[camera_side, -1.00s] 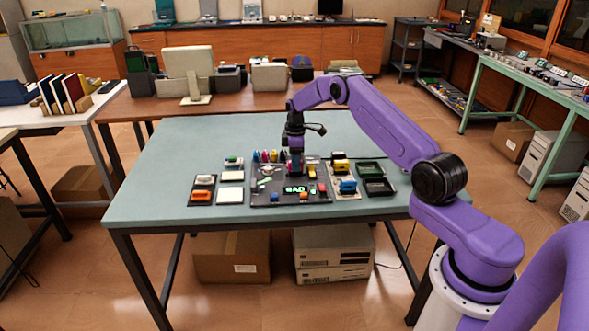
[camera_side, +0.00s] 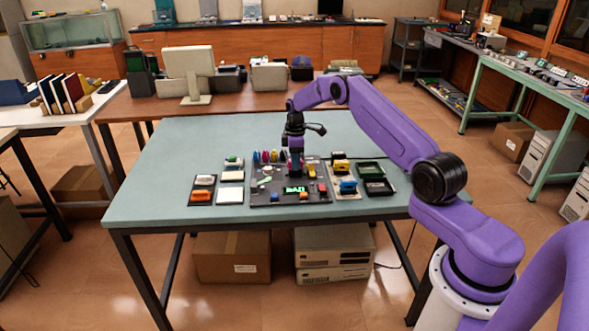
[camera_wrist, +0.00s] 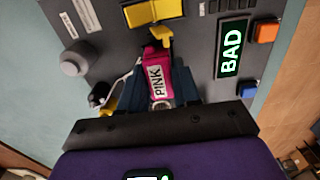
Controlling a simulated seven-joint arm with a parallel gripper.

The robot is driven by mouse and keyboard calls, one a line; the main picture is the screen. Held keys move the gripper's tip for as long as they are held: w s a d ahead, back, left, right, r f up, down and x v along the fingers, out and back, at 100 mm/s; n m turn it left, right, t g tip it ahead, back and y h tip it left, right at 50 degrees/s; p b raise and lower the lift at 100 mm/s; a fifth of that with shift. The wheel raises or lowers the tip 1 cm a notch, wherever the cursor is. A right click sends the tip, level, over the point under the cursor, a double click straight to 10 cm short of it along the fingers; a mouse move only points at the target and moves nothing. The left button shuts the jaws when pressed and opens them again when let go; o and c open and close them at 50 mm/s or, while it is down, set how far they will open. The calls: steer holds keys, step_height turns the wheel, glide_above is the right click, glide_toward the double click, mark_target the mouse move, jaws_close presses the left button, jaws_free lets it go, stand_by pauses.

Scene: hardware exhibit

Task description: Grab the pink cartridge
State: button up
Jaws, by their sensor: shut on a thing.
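The pink cartridge (camera_wrist: 157,75), labelled "PINK", is between the fingers of my gripper (camera_wrist: 160,90) in the wrist view. The gripper is shut on it, with dark fingers on both sides. In the side view my gripper (camera_side: 296,165) points down over the dark panel (camera_side: 262,196); the cartridge is too small and covered to make out there. I cannot tell whether the cartridge is clear of the panel.
A green-lit "BAD" display (camera_wrist: 231,49), an orange button (camera_wrist: 266,32) and a round grey knob (camera_wrist: 74,63) are on the panel. Dark trays (camera_side: 379,187) lie to the right. The table's left side is clear.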

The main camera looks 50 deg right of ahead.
steer(key=shift+r, duration=2.95)
